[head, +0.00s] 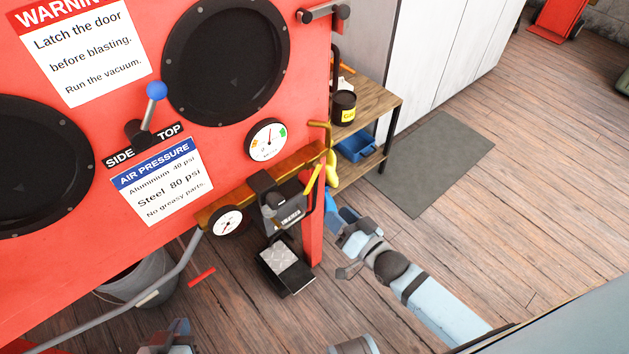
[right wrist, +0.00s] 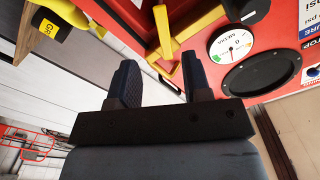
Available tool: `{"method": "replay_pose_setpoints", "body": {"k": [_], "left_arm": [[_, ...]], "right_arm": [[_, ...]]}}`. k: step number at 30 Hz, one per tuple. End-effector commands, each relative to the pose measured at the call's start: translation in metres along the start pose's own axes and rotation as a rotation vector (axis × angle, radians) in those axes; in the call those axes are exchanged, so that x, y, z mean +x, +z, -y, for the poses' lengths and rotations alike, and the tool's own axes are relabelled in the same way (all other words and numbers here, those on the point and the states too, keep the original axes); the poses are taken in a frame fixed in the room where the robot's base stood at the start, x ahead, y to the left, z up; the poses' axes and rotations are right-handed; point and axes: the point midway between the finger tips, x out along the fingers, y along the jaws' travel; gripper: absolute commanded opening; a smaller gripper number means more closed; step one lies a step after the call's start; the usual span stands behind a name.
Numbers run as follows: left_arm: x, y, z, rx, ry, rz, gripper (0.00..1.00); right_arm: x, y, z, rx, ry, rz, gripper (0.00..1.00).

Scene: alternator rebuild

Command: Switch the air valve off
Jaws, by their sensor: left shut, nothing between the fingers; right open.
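The air valve's yellow lever (head: 316,182) is at the right end of the brass pipe (head: 215,213) along the front of the red cabinet (head: 120,240). My right gripper (head: 336,208) is open just below and right of the lever. In the right wrist view the yellow lever (right wrist: 162,35) reaches toward the gap between my open fingers (right wrist: 160,68). I cannot tell whether they touch it. My left gripper (head: 176,328) is shut and empty at the bottom edge, away from the valve, partly cut off.
A black regulator (head: 281,208) and a gauge (head: 227,222) sit on the pipe, close left of the lever. A black foot pedal (head: 287,268) stands below. A wooden shelf (head: 375,103) with a blue bin (head: 356,148) is behind. The floor right of it is open.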

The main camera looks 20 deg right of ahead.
Motion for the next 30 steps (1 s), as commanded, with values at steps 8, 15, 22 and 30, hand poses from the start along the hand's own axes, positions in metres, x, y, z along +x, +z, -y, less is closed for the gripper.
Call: {"method": "replay_pose_setpoints", "body": {"k": [8,15,22,30], "left_arm": [[0.000,0.008,-0.001,0.001,0.000,0.009,0.00],[0.003,0.009,0.000,0.008,0.000,0.003,0.00],[0.003,0.008,0.000,0.011,0.000,-0.002,0.00],[0.003,0.006,0.000,0.012,0.001,-0.005,0.00]], "right_arm": [[0.053,-0.001,0.001,-0.003,-0.001,-0.002,0.45],[0.101,-0.001,0.001,-0.002,0.000,-0.001,0.45],[0.127,-0.001,0.001,-0.002,0.000,0.000,0.45],[0.132,-0.001,0.001,-0.002,0.001,0.001,0.45]]}}
